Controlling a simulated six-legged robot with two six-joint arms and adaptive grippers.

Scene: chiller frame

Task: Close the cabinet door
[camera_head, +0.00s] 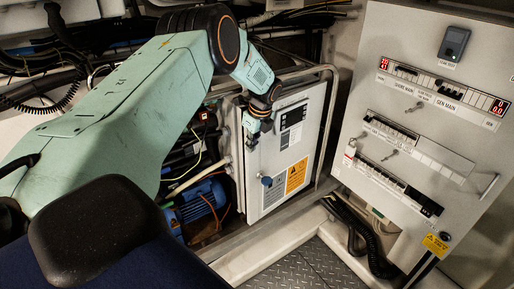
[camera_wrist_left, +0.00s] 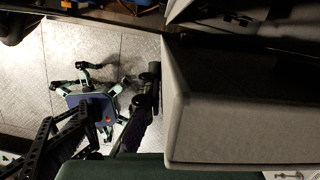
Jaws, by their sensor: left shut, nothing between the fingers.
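A pale grey cabinet (camera_head: 271,210) stands inside a tubular frame in the middle of the head view. Its front carries a dark display strip, an orange warning label and a round blue-grey knob. I cannot tell how far its door stands from the body. My left gripper (camera_head: 253,134) is shut and empty. It shows in front of the cabinet's upper left edge; contact cannot be made out. In the left wrist view a large grey box-like surface (camera_wrist_left: 240,120) fills the right side close to the camera; I cannot tell whether it is this cabinet. My right gripper is not shown.
A tilted grey switch panel (camera_head: 405,130) with red readouts stands at the right. A blue motor (camera_head: 198,203) and cables lie left of the cabinet. Black coiled cables (camera_head: 373,245) hang below the panel. Chequered metal floor (camera_head: 305,270) is clear at the front.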

